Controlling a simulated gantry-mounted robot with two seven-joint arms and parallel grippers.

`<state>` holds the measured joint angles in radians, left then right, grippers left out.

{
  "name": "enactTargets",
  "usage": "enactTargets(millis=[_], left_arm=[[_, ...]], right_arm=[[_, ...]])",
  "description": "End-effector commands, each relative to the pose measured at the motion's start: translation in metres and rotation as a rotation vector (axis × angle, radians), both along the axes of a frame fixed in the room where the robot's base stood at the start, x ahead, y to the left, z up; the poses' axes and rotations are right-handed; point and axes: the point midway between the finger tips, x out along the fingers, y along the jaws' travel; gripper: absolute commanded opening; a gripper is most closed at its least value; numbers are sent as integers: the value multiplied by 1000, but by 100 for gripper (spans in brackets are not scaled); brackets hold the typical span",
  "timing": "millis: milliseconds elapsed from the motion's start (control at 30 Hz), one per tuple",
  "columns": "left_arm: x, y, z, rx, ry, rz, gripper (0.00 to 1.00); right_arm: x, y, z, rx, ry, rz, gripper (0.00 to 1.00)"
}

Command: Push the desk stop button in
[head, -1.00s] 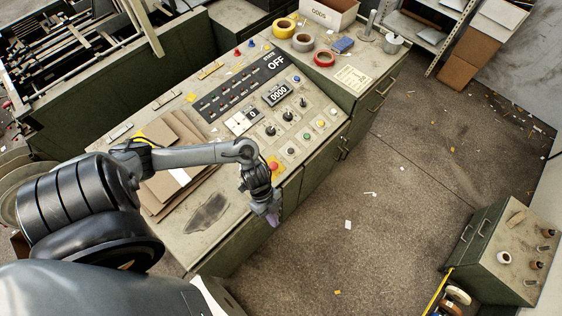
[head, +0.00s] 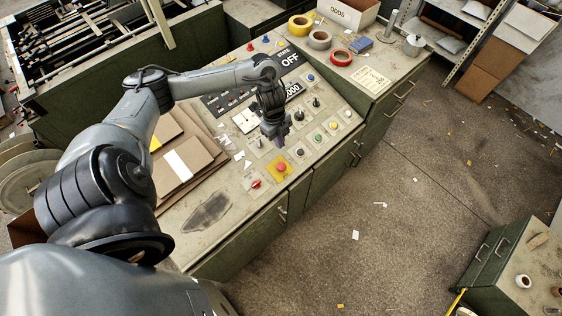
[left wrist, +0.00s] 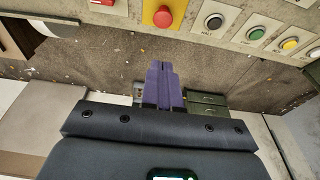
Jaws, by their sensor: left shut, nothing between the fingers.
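The stop button is a red mushroom button (head: 281,167) on a yellow square plate, near the front edge of the sloped control desk (head: 205,210). In the left wrist view the red button (left wrist: 163,16) shows at the top centre, on its yellow plate. My left gripper (head: 279,143) is above the desk, just behind the button in the head view, fingers pointing down. Its purple fingers (left wrist: 164,84) are shut and empty, and apart from the button. My right gripper is not in view.
A red switch (head: 256,184) sits left of the button. Black, green and yellow buttons (head: 333,125) run to its right. Cardboard sheets (head: 185,160) lie on the desk's left. Tape rolls (head: 320,39) stand at the back. Open floor lies in front.

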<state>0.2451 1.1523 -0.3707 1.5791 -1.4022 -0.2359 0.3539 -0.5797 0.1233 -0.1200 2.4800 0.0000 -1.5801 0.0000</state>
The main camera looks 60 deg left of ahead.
Motion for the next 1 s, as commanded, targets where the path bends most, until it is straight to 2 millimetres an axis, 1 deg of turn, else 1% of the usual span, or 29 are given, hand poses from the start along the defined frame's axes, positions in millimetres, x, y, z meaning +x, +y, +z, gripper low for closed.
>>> enactTargets(millis=[167,267,367,700,767,900,1000], left_arm=[[0,-1,-5,-1,1,0,0],[0,-3,-13,-1,1,0,0],[0,-6,-27,-3,3,0,0],[4,-17,-89,-4,2,3,0],[4,-18,-98,-2,3,1,0],[3,-14,-117,-1,2,2,0],[2,-11,-127,-1,2,1,0]], right_arm=[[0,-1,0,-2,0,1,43],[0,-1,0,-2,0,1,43],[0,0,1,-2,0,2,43],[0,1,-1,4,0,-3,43],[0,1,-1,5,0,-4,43],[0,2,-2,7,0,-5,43],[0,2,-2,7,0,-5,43]])
